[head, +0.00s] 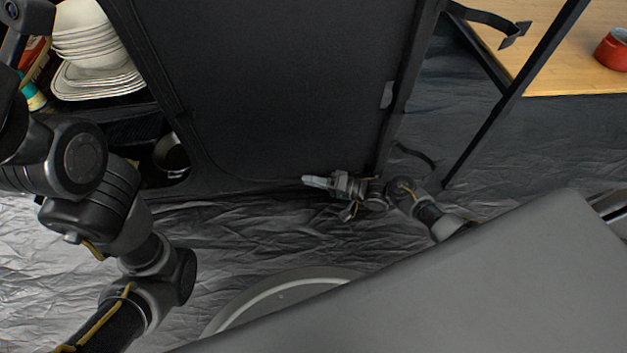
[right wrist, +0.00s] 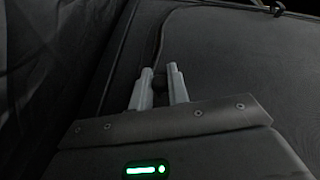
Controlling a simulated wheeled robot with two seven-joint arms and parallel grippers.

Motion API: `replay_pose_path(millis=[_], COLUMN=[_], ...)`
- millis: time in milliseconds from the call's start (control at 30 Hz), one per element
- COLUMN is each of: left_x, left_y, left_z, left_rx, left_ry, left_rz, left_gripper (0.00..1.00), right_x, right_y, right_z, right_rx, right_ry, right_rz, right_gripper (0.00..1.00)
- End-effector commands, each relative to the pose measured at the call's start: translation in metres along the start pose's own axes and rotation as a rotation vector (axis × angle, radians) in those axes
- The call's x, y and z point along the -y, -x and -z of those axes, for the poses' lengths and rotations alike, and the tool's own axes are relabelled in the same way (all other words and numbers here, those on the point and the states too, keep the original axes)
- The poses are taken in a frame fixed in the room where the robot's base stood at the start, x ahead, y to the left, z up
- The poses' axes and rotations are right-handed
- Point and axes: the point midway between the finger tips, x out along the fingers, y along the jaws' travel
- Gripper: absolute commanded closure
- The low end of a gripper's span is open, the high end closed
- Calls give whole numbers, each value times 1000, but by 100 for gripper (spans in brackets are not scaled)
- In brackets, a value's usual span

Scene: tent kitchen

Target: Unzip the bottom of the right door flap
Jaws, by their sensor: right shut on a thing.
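The right door flap (head: 290,80) is a dark fabric panel with rounded lower corners, hanging closed in the head view. A seam with the zip runs along its sides and bottom edge. My right gripper (head: 306,181) is low at the flap's bottom edge, fingers pointing left. In the right wrist view its two pale fingers (right wrist: 159,86) are close together on a small dark zip pull (right wrist: 160,77), mostly hidden between them. A thin dark zip line (right wrist: 160,40) curves away beyond the fingertips. My left arm stands at the left; its gripper is not in view.
White plates and bowls (head: 97,50) are stacked on a shelf at upper left. A metal pot (head: 172,153) sits below. At upper right a wooden table (head: 560,60) with a dark leg holds a red mug (head: 612,49). Wrinkled grey groundsheet covers the floor.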

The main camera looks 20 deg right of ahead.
Motion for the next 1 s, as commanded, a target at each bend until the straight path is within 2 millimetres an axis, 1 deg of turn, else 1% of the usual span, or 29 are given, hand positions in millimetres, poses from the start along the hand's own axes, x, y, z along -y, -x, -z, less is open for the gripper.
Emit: replay_pose_path(millis=[467,500,600,633,1000], left_x=[0,0,0,0,0], left_y=[1,1,1,1,1], left_z=[0,0,0,0,0], left_rx=[1,1,1,1,0], left_ry=[0,0,-1,-1,-1], left_rz=[2,2,2,2,1], left_gripper=[61,61,61,61,61], right_x=[0,0,0,0,0], right_y=[1,1,1,1,1], right_z=[-1,-1,0,0,0], right_rx=[14,14,13,13,11], right_ry=[-1,-1,-1,-1,0], right_rz=[3,3,2,2,2], right_gripper=[100,78,65,63,63])
